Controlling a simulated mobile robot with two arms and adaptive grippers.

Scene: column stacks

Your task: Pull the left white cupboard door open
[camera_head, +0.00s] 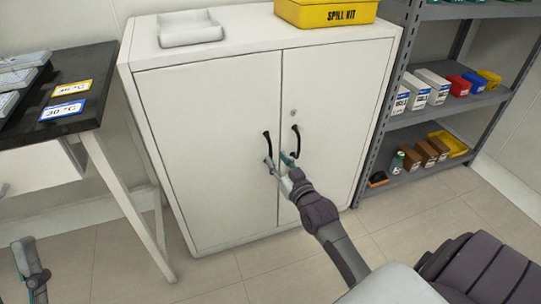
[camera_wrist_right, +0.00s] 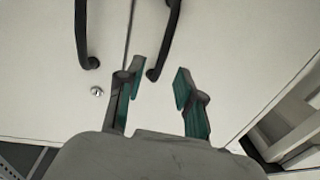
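The white cupboard (camera_head: 210,150) has two shut doors. The left door (camera_head: 205,180) has a black bow handle (camera_head: 267,146) by the middle seam. The right door's black handle (camera_head: 296,141) stands beside it, with a lock above. My right gripper (camera_head: 278,161) is open in front of the left door, near the lower part of its handle in the head view. In the wrist view, one end of the left door's handle (camera_wrist_right: 165,40) appears between the open fingers (camera_wrist_right: 158,92); I cannot tell the depth gap. My left gripper (camera_head: 24,248) is partly in view at the lower left.
A dark-topped table (camera_head: 85,87) with labels stands left of the cupboard, its white leg near the left door's side. A metal shelf (camera_head: 425,128) with boxes stands at right. A yellow spill kit (camera_head: 325,13) and a white tray (camera_head: 190,30) sit on top. The floor in front is clear.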

